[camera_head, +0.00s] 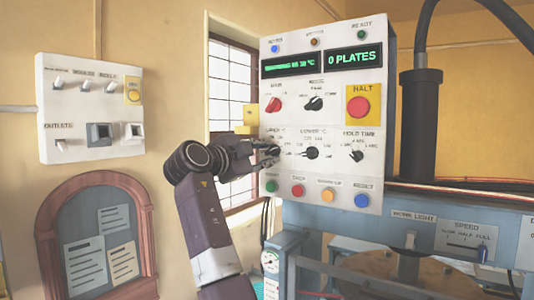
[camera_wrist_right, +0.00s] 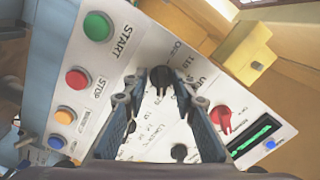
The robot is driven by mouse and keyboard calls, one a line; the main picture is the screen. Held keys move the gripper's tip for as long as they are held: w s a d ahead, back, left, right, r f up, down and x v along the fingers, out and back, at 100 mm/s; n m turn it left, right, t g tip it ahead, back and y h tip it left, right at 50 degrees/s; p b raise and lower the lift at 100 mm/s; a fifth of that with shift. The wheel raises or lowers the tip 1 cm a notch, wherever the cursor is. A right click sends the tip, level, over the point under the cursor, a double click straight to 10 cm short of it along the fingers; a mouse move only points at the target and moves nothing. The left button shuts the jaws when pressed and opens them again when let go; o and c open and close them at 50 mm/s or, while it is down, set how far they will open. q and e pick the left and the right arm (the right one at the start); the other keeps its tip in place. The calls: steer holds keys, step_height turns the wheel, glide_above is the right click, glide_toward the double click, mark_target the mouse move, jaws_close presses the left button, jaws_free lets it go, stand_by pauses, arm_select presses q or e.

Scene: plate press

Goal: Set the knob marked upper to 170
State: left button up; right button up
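The panel's upper knob is the black dial at the left of the temperature row, partly hidden by my right gripper (camera_head: 264,152) in the head view. In the right wrist view the black upper knob (camera_wrist_right: 162,77) sits between the two fingertips of my right gripper (camera_wrist_right: 163,74). The fingers are apart, with a narrow gap visible on each side of the knob; contact cannot be made out. The exact scale value at its pointer is not readable. My left gripper is not in view.
The black lower knob (camera_head: 312,153) is just right of it, with the hold time knob (camera_head: 356,155) beyond. The red main knob (camera_head: 273,104) is above. A green start button (camera_head: 271,186) and red stop button (camera_head: 298,191) are below. A yellow block (camera_head: 250,116) juts beside the panel.

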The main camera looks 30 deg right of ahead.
steer(key=v, duration=1.2)
stand_by(0.5)
